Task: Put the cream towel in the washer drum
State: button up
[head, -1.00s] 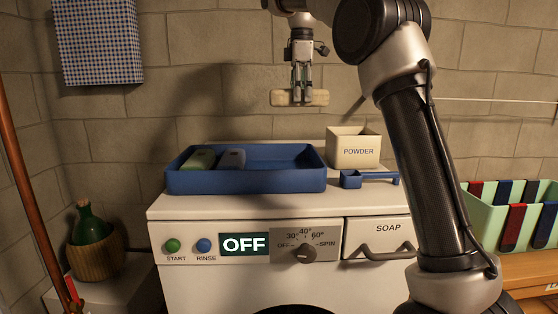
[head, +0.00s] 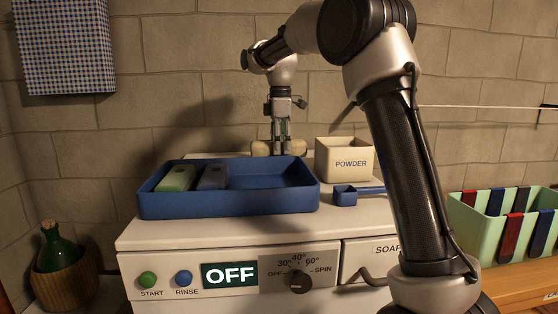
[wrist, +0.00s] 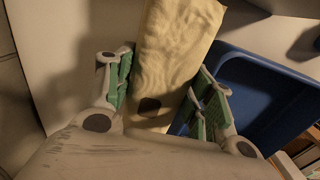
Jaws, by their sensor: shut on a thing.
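My gripper (head: 280,146) is shut on the cream towel (head: 262,149), which shows as a pale roll on both sides of the fingers, behind the back edge of the blue tray in the head view. In the wrist view the cream towel (wrist: 176,48) runs up between the green-padded fingers of my gripper (wrist: 163,92). The washer (head: 140,235) stands below, its display reading OFF. Its drum is out of view in both current views.
A powder box (head: 345,160) and blue scoop (head: 347,195) stand to the right. A green crate (head: 480,225) is farther right.

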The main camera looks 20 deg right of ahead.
jog(key=shift+f, duration=1.95)
jog(key=shift+f, duration=0.15)
jog(key=o, duration=0.8)
jog(key=shift+c, duration=0.2)
